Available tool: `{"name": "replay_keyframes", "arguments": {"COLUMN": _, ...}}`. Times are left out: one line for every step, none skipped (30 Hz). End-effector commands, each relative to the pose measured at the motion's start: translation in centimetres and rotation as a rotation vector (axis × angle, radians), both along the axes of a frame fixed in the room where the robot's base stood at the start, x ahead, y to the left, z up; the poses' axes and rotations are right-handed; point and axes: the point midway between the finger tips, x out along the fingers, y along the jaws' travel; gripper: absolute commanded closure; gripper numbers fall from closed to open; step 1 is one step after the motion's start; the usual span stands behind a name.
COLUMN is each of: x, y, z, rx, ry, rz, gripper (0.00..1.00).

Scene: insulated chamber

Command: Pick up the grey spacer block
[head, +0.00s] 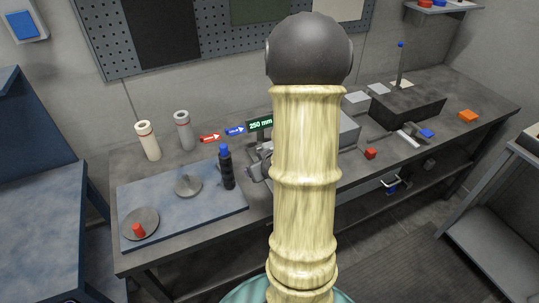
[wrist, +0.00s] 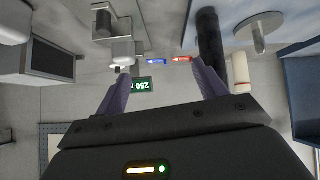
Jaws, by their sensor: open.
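Two small light-grey blocks lie on the bench at the right of centre in the head view: one nearer block (head: 357,98) and one farther block (head: 378,88), beside a dark box. I cannot tell which, if either, is the grey spacer block. My gripper (wrist: 162,68) shows in the wrist view with its two purple fingers spread wide and nothing between them. It hangs clear of the bench, and no grey block can be made out for certain in the wrist view. My gripper cannot be made out in the head view.
The dark box (head: 408,107) carries an upright post with a blue tip. A red cube (head: 370,153), orange block (head: 468,116), blue-capped bottle (head: 226,168) and two rolls stand on the bench. A blue-grey plate (head: 165,238) holds discs. A cream column hides the bench's middle.

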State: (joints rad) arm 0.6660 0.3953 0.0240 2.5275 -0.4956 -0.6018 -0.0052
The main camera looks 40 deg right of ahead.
Motion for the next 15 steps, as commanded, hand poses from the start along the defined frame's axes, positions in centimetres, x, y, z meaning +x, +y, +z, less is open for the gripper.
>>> {"name": "replay_keyframes", "arguments": {"x": -0.5, "y": -1.9, "z": -1.1, "rx": 0.005, "ry": -0.046, "rz": -0.02, "gripper": 0.29}}
{"name": "replay_keyframes", "arguments": {"x": -0.6, "y": -2.8, "z": -1.4, "rx": 0.005, "ry": -0.079, "rz": -0.023, "gripper": 0.29}}
{"name": "replay_keyframes", "arguments": {"x": -0.9, "y": -3.9, "z": -1.7, "rx": 0.007, "ry": -0.125, "rz": -0.029, "gripper": 0.29}}
{"name": "replay_keyframes", "arguments": {"x": -1.1, "y": -4.8, "z": -1.9, "rx": 0.009, "ry": -0.16, "rz": -0.034, "gripper": 0.29}}
{"name": "replay_keyframes", "arguments": {"x": -1.4, "y": -5.5, "z": -2.0, "rx": 0.011, "ry": -0.193, "rz": -0.038, "gripper": 0.29}}
{"name": "replay_keyframes", "arguments": {"x": -1.8, "y": -6.3, "z": -2.2, "rx": 0.014, "ry": -0.235, "rz": -0.043, "gripper": 0.29}}
{"name": "replay_keyframes", "arguments": {"x": -2.1, "y": -6.9, "z": -2.2, "rx": 0.015, "ry": -0.266, "rz": -0.047, "gripper": 0.29}}
{"name": "replay_keyframes", "arguments": {"x": -2.4, "y": -7.4, "z": -2.3, "rx": 0.018, "ry": -0.293, "rz": -0.052, "gripper": 0.29}}
{"name": "replay_keyframes", "arguments": {"x": -2.7, "y": -7.9, "z": -2.2, "rx": 0.019, "ry": -0.324, "rz": -0.056, "gripper": 0.29}}
{"name": "replay_keyframes", "arguments": {"x": -2.9, "y": -8.2, "z": -2.2, "rx": 0.021, "ry": -0.344, "rz": -0.059, "gripper": 0.29}}
{"name": "replay_keyframes", "arguments": {"x": -3.1, "y": -8.4, "z": -2.2, "rx": 0.022, "ry": -0.36, "rz": -0.059, "gripper": 0.29}}
{"name": "replay_keyframes", "arguments": {"x": -3.2, "y": -8.6, "z": -2.1, "rx": 0.023, "ry": -0.377, "rz": -0.062, "gripper": 0.29}}
{"name": "replay_keyframes", "arguments": {"x": -3.3, "y": -8.7, "z": -2.0, "rx": 0.023, "ry": -0.385, "rz": -0.062, "gripper": 0.29}}
{"name": "replay_keyframes", "arguments": {"x": -3.3, "y": -8.8, "z": -2.0, "rx": 0.023, "ry": -0.389, "rz": -0.062, "gripper": 0.29}}
{"name": "replay_keyframes", "arguments": {"x": -3.3, "y": -8.8, "z": -2.0, "rx": 0.024, "ry": -0.393, "rz": -0.061, "gripper": 0.29}}
